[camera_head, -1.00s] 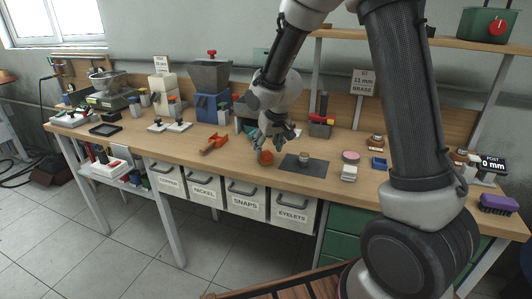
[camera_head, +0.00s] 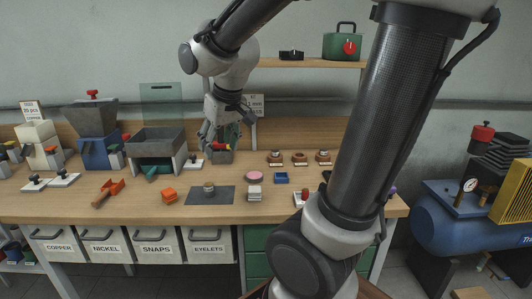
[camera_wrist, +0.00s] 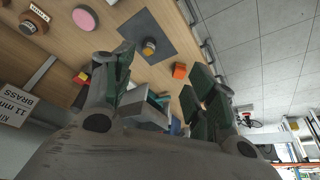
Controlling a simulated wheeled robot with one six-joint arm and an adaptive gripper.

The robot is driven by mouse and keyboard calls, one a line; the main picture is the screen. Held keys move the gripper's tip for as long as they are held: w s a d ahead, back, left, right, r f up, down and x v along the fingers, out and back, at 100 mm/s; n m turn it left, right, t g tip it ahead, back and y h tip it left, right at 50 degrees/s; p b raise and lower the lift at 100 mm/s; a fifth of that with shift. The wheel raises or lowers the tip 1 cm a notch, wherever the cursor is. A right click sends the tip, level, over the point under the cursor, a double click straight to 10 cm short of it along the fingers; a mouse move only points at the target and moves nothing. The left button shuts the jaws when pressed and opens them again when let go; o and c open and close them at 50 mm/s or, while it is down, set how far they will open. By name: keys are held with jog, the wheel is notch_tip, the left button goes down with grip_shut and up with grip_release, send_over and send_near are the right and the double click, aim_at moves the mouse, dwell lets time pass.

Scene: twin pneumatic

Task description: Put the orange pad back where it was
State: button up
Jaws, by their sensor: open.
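The orange pad (camera_head: 169,196) is a small orange block lying on the bench, left of a dark mat (camera_head: 226,199). It also shows in the wrist view (camera_wrist: 180,71), beside the same mat (camera_wrist: 146,28). My gripper (camera_head: 219,143) is near the back of the bench, in front of the brass sign, up and to the right of the pad and apart from it. In the wrist view my gripper (camera_wrist: 158,68) has its green fingers spread with nothing held between them.
A small round brass-topped piece (camera_head: 209,187) stands on the mat. An orange scoop (camera_head: 110,191) lies further left. A pink disc (camera_head: 254,177), a white block (camera_head: 254,193) and a blue tray (camera_head: 281,178) are to the right. Hoppers line the back left.

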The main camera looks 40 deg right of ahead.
jog(key=s+d, duration=0.2)
jog(key=s, duration=0.5)
jog(key=s+d+r, duration=0.1)
jog(key=s+d, duration=0.1)
jog(key=s, duration=0.6)
jog(key=shift+s+d+r+m, duration=0.15)
jog(key=shift+s+r+m, duration=0.15)
jog(key=shift+m, duration=0.1)
